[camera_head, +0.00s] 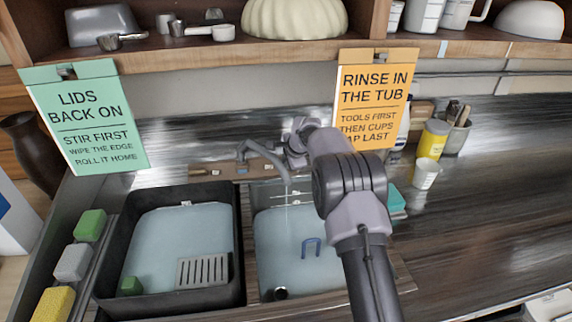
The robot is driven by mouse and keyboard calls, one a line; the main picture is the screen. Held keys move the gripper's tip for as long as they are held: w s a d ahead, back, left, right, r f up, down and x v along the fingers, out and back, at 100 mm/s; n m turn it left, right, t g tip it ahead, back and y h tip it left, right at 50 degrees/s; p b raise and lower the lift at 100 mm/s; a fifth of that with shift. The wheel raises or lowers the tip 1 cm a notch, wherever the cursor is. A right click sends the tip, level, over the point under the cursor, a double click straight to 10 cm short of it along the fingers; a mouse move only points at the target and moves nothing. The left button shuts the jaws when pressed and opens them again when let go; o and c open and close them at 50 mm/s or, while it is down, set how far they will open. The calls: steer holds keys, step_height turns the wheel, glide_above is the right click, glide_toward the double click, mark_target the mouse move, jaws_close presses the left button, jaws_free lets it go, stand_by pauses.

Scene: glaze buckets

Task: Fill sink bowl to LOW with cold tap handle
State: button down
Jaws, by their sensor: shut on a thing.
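The grey tap (262,157) stands behind the sink, its spout curving forward over the sink bowl (253,232). The bowl holds pale blue water (280,250), partly covered by my arm. A thin pale line shows below the spout; I cannot tell whether it is running water. My gripper (290,158) is at the right of the tap base, shut on what appears to be the cold tap handle, which the gripper hides. No LOW mark is readable.
A black tub (238,235) of bluish water with a grey slotted rack (203,271) stands left. Two hanging signs, green (84,120) and orange (372,100), flank the tap.

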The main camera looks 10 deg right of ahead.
steer(key=shift+m, duration=1.2)
steer(key=c, duration=1.5)
jaws_free()
steer(key=shift+o, duration=0.2)
steer(key=p+v, duration=0.3)
steer(key=v, duration=1.4)
steer(key=shift+s, duration=0.3)
